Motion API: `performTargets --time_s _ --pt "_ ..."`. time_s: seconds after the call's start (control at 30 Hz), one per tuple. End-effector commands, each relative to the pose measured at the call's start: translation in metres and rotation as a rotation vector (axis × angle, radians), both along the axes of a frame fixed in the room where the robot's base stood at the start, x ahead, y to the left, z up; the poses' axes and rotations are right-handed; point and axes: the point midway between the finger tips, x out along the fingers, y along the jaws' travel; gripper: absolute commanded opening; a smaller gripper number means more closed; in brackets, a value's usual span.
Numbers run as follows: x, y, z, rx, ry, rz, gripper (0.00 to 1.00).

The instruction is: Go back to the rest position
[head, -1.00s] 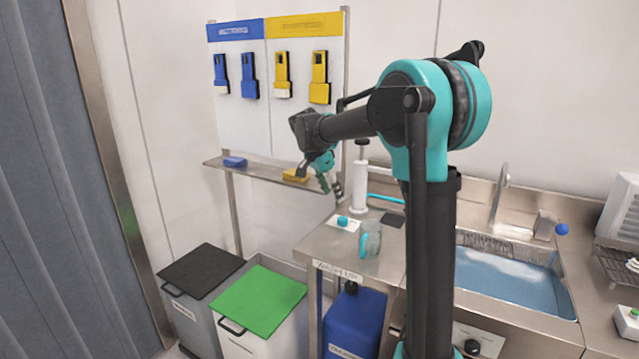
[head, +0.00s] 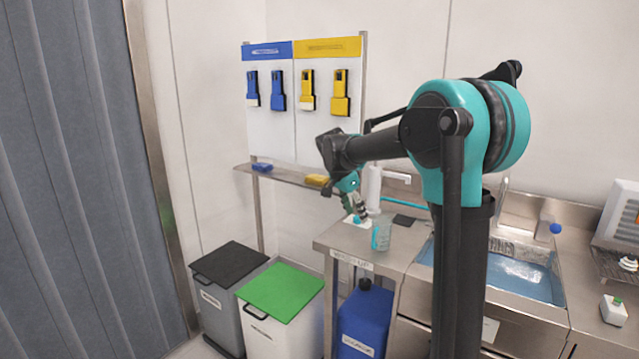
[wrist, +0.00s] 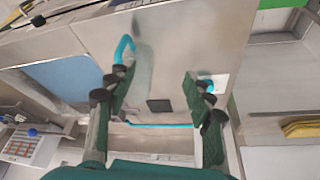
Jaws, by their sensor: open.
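My gripper (head: 358,211) hangs over the left part of the steel counter (head: 335,237) in the head view, left of a clear jug (head: 382,236). In the wrist view, the two green and black fingers of my gripper (wrist: 158,92) are spread apart with nothing held between them. Below them lies the counter with a small dark square pad (wrist: 160,106) and a teal strip (wrist: 160,126). The see-through jug with a teal handle (wrist: 127,48) shows beyond the left finger. A teal knob (wrist: 205,85) is partly hidden by the right finger.
A white pump bottle (head: 372,188) stands close behind my gripper. The sink (head: 525,277) is on the right. Bins with black (head: 229,262) and green (head: 281,289) lids stand at lower left. A shelf (head: 290,176) under the tool board holds blue and yellow blocks.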

Motion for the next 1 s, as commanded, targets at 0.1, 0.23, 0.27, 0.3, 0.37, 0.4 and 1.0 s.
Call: performTargets --time_s 0.1,0.23,0.27,0.3,0.37,0.4,1.0 --pt "-0.011 -0.006 -0.006 0.007 0.01 0.035 0.52" --pt "-0.024 -0.013 -0.014 0.015 0.021 0.083 0.52" --pt "-0.028 -0.016 -0.016 0.016 0.024 0.098 0.52" --pt "-0.033 -0.019 -0.019 0.02 0.028 0.118 0.52" --pt "-0.043 -0.023 -0.025 0.024 0.035 0.151 0.52" --pt "-0.05 -0.026 -0.029 0.028 0.038 0.174 0.52" --pt "-0.27 -0.079 -0.163 0.044 0.03 0.851 0.52"
